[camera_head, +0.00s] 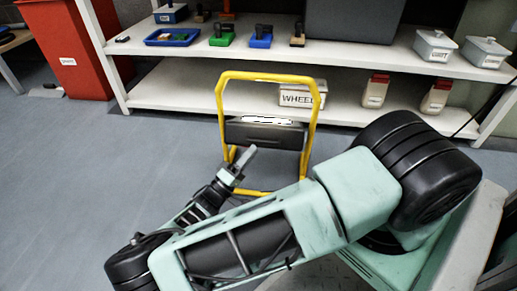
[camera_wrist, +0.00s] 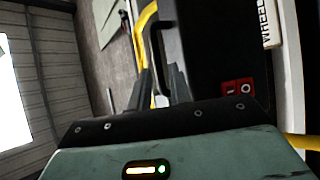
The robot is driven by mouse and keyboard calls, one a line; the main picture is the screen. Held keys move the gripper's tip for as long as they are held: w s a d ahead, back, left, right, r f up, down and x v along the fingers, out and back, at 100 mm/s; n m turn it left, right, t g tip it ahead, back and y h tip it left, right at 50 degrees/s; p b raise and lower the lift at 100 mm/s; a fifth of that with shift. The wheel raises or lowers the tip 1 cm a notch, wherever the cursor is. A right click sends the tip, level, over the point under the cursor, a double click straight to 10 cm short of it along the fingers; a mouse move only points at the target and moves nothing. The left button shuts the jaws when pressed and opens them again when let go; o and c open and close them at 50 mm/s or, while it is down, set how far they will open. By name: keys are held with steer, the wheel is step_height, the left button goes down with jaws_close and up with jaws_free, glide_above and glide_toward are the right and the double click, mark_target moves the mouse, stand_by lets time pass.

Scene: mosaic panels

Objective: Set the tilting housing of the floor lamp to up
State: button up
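The floor lamp has a yellow tube frame (camera_head: 220,103) standing on the floor. Its black tilting housing (camera_head: 262,135) hangs between the frame's uprights, with a bright strip along its top edge. My gripper (camera_head: 249,153) is at the housing's lower left, close to the frame's left side. In the wrist view the housing (camera_wrist: 212,45) fills the right of the picture, with a red switch (camera_wrist: 237,88) on it. A thin black handle (camera_wrist: 154,45) runs down towards my gripper (camera_wrist: 160,72). A narrow gap shows between the fingers; whether they clasp the handle is unclear.
A white shelf (camera_head: 200,92) stands behind the lamp, holding trays, tools and white containers. A box labelled WHEEL (camera_head: 290,96) is on its lower board. A red bin (camera_head: 67,45) stands at the left. The floor (camera_head: 60,170) left of the lamp is clear.

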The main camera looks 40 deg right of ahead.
steer(key=b+v, duration=0.6)
steer(key=v, duration=0.6)
steer(key=shift+a, duration=0.2)
steer(key=shift+s+f, duration=0.1)
